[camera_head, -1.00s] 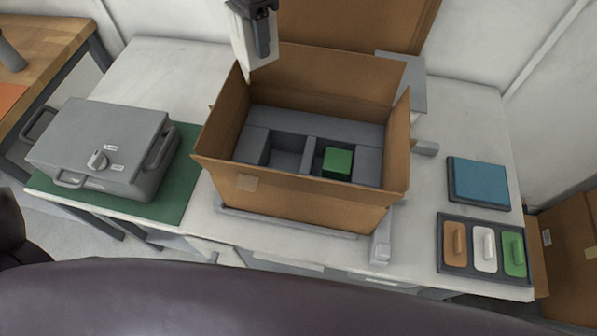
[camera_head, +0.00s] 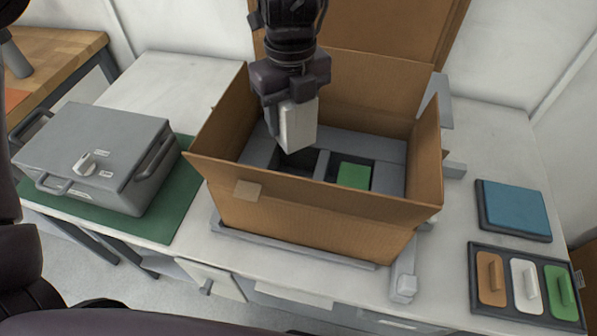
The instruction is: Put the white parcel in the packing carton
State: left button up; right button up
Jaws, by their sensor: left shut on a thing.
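The white parcel (camera_head: 299,126) is held upright by my left gripper (camera_head: 287,104), which is shut on it. The parcel hangs inside the open packing carton (camera_head: 300,205), above the left compartment (camera_head: 298,162) of the grey insert. I cannot tell whether its lower end touches the insert. A green block (camera_head: 354,175) sits in the right compartment. The carton stands on the white table with its flaps open. My right gripper is not in view.
A grey metal case (camera_head: 100,155) stands on a green mat (camera_head: 165,220) at the left. At the right lie a blue pad (camera_head: 515,209) and a dark tray (camera_head: 508,305) with orange, white and green handled pieces. The carton walls stand tall around the parcel.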

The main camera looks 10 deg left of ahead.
pick_arm(q)
notch_tip(320, 180, down, 14)
jog(key=shift+r+p, duration=0.15)
jog(key=shift+p, duration=0.15)
jog(key=shift+f+b, duration=0.3)
jog(key=shift+f, duration=0.35)
jog(key=o, duration=0.8)
notch_tip(320, 180, up, 13)
jog(key=shift+r, duration=0.2)
